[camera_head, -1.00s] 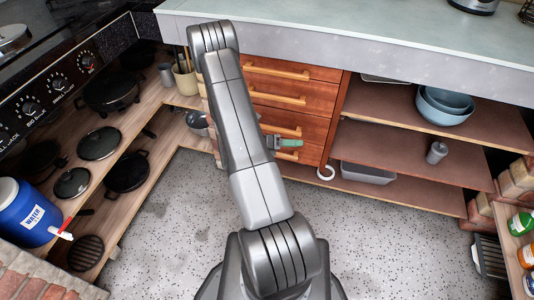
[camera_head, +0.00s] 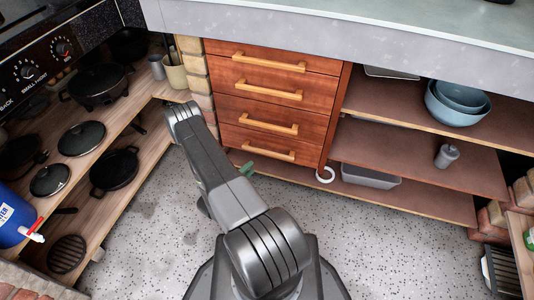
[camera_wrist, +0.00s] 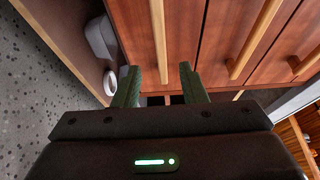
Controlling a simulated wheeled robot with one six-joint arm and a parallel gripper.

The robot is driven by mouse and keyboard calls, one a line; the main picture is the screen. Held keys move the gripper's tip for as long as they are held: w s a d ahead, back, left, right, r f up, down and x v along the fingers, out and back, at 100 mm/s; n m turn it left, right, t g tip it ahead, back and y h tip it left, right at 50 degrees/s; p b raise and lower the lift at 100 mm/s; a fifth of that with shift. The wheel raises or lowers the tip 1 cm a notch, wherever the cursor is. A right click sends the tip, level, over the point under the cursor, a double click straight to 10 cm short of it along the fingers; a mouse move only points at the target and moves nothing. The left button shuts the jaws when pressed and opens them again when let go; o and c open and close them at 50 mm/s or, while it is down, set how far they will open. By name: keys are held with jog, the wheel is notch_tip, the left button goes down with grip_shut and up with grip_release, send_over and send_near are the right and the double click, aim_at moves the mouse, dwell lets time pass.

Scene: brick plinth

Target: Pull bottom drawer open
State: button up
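A red-brown wooden cabinet holds a stack of drawers, all closed. The bottom drawer (camera_head: 245,139) has a light wooden bar handle (camera_head: 267,154). In the wrist view this handle (camera_wrist: 159,40) runs up the picture, with its lower end appearing between my fingertips. My gripper (camera_wrist: 160,80) is open, its two green fingers apart on either side of the handle's line. I cannot tell whether the fingers reach around the bar. In the head view my gripper (camera_head: 246,169) is low, just below and left of the bottom handle, and mostly hidden by my arm.
Upper drawer handles (camera_head: 267,124) sit above. Open shelves to the right hold blue bowls (camera_head: 457,103) and a grey bin (camera_head: 370,176). A white ring (camera_head: 325,174) is by the cabinet's lower right corner. Pans (camera_head: 114,171) fill the left shelves. The speckled floor (camera_head: 390,240) is clear.

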aim_at(266, 154)
jog(key=b+x, duration=0.2)
jog(key=x, duration=1)
jog(key=shift+s, duration=0.1)
grip_shut()
